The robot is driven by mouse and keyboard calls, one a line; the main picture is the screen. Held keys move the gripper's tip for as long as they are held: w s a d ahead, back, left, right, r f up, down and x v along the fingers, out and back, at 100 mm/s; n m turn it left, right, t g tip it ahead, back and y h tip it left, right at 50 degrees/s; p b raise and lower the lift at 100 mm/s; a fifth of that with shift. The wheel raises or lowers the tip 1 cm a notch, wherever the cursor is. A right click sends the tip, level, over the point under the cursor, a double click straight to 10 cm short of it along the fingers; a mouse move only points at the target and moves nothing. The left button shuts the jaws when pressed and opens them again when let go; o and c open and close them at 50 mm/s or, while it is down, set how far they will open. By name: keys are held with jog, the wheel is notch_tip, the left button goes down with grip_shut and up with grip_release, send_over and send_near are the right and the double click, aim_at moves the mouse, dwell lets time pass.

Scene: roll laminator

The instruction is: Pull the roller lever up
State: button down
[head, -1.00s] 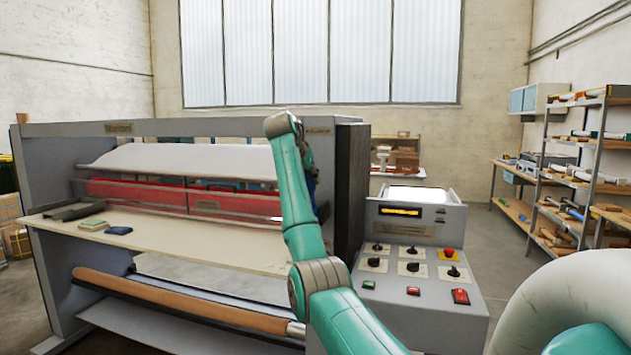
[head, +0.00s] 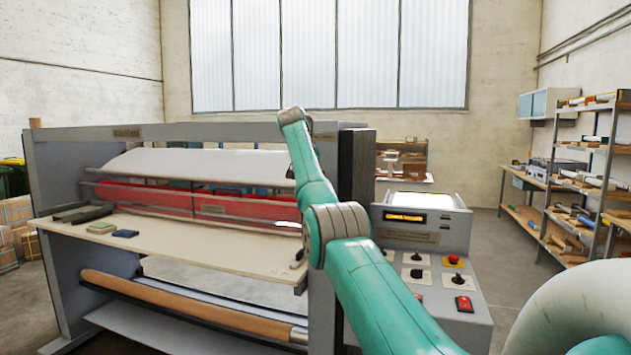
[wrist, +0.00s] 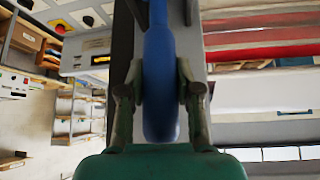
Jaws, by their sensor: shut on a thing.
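The roller lever (wrist: 159,45) shows in the wrist view as a long blue handle with a rounded end. It runs between the two fingers of my gripper (wrist: 161,95), which is shut on it near that end. In the head view my green arm reaches to the right end of the laminator (head: 225,131). There the arm hides both the lever and my fingers, so the lever's angle cannot be told from that view.
The grey control console (head: 425,235) with knobs and buttons stands right of my arm. The feed table (head: 200,235) lies to the left, with a dark tray (head: 82,213) and small pads on it. Shelves (head: 590,170) stand at the far right.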

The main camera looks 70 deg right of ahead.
jog(key=shift+d+f, duration=0.1)
dwell(0.4)
jog(key=c, duration=0.8)
grip_release()
jog(key=shift+d, duration=0.1)
jog(key=v, duration=1.2)
